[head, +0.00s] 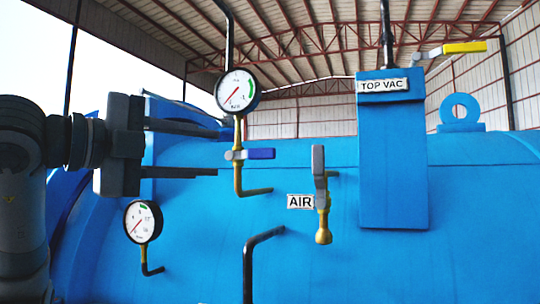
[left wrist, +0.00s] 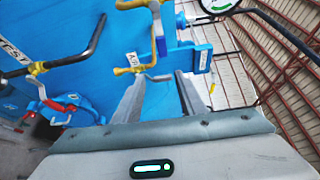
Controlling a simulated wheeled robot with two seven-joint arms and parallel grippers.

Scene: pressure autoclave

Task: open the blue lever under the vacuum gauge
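The blue lever (head: 260,153) lies level, pointing right, on a brass pipe below the upper round gauge (head: 237,92). My left gripper (head: 217,151) comes in from the left in the head view. Its two fingers are spread apart, one above the other, with nothing held. In that view the tips end just left of the valve, at about the lever's height; whether they are at its depth I cannot tell. In the left wrist view the fingers of my left gripper (left wrist: 160,78) also stand apart. My right gripper is not in view.
A grey-handled AIR valve (head: 321,190) stands right of the lever. A lower gauge (head: 143,221) sits below my left gripper. Black bent pipe (head: 248,265), TOP VAC box (head: 393,160) and yellow lever (head: 464,48) stand out from the blue tank (head: 475,220).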

